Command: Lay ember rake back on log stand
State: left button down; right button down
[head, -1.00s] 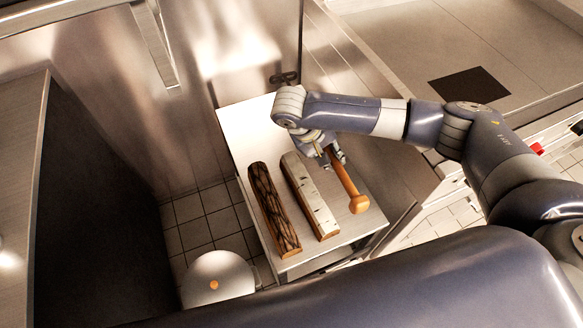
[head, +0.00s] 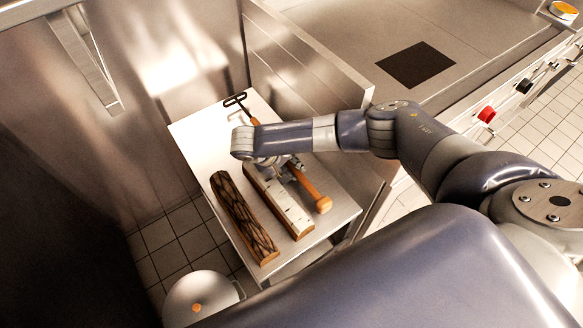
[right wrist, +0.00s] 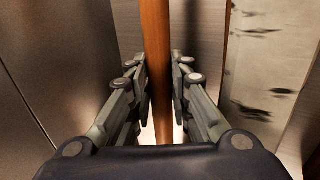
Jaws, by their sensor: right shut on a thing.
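The ember rake has a wooden handle with a round end knob (head: 323,205) and a dark metal loop-shaped head (head: 235,100). It lies lengthwise over the right side of a pale metal-topped stand (head: 200,125), beside two logs. My right gripper (head: 290,169) is shut on the handle, and my arm hides the middle of it. In the right wrist view the handle (right wrist: 155,50) runs between the two fingers. I cannot tell whether the rake touches the stand top. My left gripper is not in view.
A dark scorched log (head: 243,220) and a white birch log (head: 280,203) lie side by side on the stand, left of the rake. A round metal lid-like object (head: 205,290) stands below left. A steel counter (head: 345,30) is at the upper right.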

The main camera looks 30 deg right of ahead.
jog(key=shift+f, duration=0.4)
jog(key=shift+f, duration=0.4)
jog(key=c, duration=1.5)
grip_release()
jog(key=shift+o, duration=0.2)
jog(key=shift+r, duration=0.4)
jog(key=v, duration=1.2)
jog(key=shift+r, duration=0.2)
